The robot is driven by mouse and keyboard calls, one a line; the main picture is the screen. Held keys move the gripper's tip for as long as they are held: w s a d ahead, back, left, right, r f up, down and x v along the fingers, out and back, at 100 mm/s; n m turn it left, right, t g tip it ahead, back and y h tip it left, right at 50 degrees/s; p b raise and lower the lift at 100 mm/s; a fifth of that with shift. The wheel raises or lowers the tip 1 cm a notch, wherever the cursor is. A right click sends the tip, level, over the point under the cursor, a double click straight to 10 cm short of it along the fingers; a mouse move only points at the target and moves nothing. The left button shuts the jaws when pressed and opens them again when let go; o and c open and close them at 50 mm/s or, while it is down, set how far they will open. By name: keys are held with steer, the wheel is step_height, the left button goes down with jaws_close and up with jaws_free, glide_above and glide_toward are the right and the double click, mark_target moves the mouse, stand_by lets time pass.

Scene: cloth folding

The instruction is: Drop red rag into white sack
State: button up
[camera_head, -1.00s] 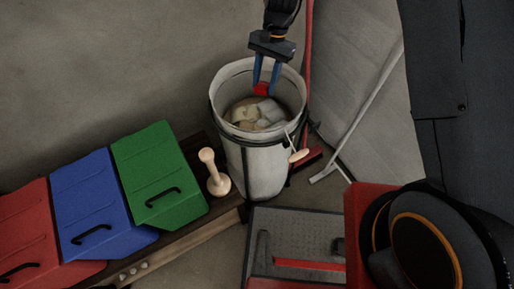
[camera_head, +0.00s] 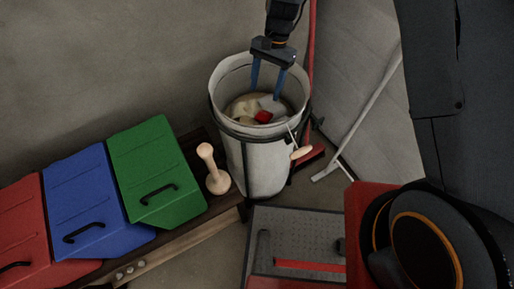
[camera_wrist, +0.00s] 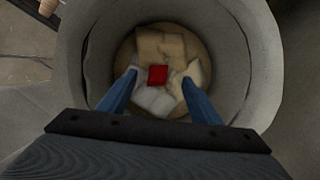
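The red rag (camera_head: 263,117) lies inside the white sack (camera_head: 262,165), on top of several pale cloths (camera_head: 246,106). In the wrist view the rag (camera_wrist: 158,76) shows as a small red square among the cloths, between and beyond my fingers. My gripper (camera_head: 265,94) is open and empty, with its blue fingers reaching down inside the sack's rim, apart from the rag. The wrist view shows the fingers (camera_wrist: 160,82) spread wide, with the sack's wall (camera_wrist: 240,60) around them.
Red (camera_head: 18,235), blue (camera_head: 88,205) and green (camera_head: 158,170) lidded bins stand at left. A wooden plunger-shaped object (camera_head: 214,170) stands beside the sack. A red and grey cart (camera_head: 295,240) is in front, and a broom (camera_head: 355,120) leans at right.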

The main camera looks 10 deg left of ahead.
steer(key=b+v, duration=0.2)
steer(key=v, duration=0.6)
steer(key=shift+f, duration=0.1)
stand_by(0.5)
steer(key=s+d+r+n+t, duration=0.1)
steer(key=s+d+r, duration=0.1)
steer(key=d, duration=0.4)
steer(key=s+d+r+n+t, duration=0.1)
steer(key=s+d+r, duration=0.2)
steer(key=d, duration=0.4)
steer(key=shift+r+h, duration=0.3)
steer(key=shift+r, duration=0.45)
steer(key=s+d+r+n, duration=0.1)
steer(key=s+d, duration=0.2)
steer(key=s+d+r+n+t, duration=0.1)
steer(key=s+d, duration=0.2)
steer(key=s, duration=0.1)
steer(key=s+d+r+n+t, duration=0.1)
steer(key=s+d, duration=0.3)
steer(key=shift+h, duration=0.4)
steer(key=shift+c, duration=0.2)
